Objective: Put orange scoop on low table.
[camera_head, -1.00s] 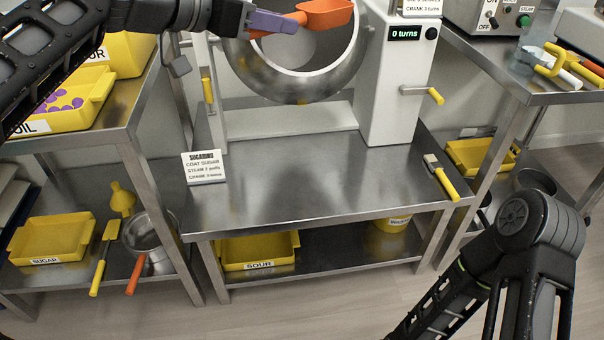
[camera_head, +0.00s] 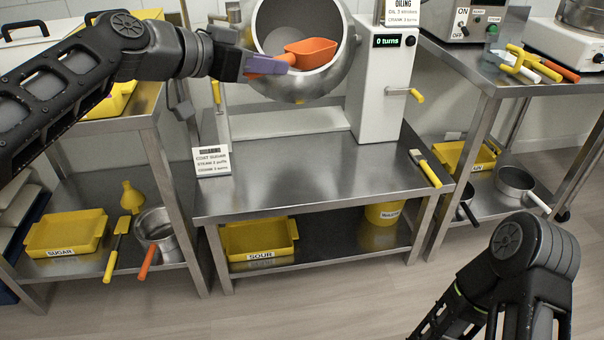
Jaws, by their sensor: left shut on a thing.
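The orange scoop (camera_head: 308,52) is at the top of the view, in front of the open mouth of the round metal drum. My left gripper (camera_head: 262,66) is shut on the scoop's handle, with its purple fingers around it. The low table (camera_head: 300,172) is the steel table under the drum, and its front part is mostly bare. The scoop is well above this tabletop. My right arm shows at the lower right, but its gripper is not in view.
A sign card (camera_head: 212,161) stands at the tabletop's left. A yellow-handled brush (camera_head: 425,168) lies at its right edge. The drum (camera_head: 290,85) and white crank housing (camera_head: 378,95) fill the back. A SOUR tray (camera_head: 258,240) sits on the shelf below.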

